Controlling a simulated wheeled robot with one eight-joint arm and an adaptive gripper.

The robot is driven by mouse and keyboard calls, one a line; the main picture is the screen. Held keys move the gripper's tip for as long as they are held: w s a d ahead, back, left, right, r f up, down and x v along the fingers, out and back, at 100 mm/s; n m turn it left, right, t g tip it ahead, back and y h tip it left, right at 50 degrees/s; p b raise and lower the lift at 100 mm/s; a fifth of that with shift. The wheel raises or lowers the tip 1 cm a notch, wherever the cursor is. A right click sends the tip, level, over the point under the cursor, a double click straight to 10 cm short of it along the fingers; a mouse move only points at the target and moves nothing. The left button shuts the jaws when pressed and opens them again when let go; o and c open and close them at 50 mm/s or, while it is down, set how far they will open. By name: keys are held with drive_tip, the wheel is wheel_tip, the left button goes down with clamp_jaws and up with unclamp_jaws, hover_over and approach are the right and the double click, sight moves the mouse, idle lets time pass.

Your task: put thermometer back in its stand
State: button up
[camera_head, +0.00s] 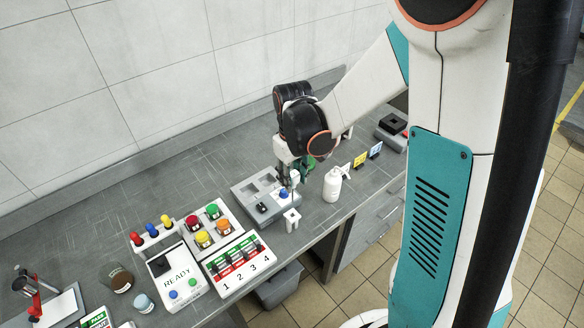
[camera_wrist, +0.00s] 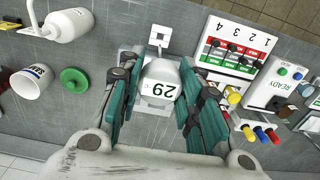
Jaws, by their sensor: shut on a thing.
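A small white stand with a square top (camera_head: 292,215) is near the bench's front edge, just in front of the gripper. The thermometer's lower end is hidden.
A white bottle (camera_head: 332,185) stands to the right. A switch panel (camera_head: 236,262), coloured buttons (camera_head: 203,238) and a READY box (camera_head: 178,274) are left. In the wrist view, a white cup (camera_wrist: 32,80) is beside a green lid (camera_wrist: 75,80).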

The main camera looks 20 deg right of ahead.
drive_tip(key=shift+f+b, duration=1.15)
drive_tip(key=shift+f, duration=0.85)
wheel_tip(320, 180, down, 10)
drive_tip(key=b, duration=0.9)
drive_tip(key=shift+f, duration=0.25)
drive_tip(key=o, duration=1)
drive_tip(key=o, duration=0.5)
drive_tip(key=shift+r, duration=0.1)
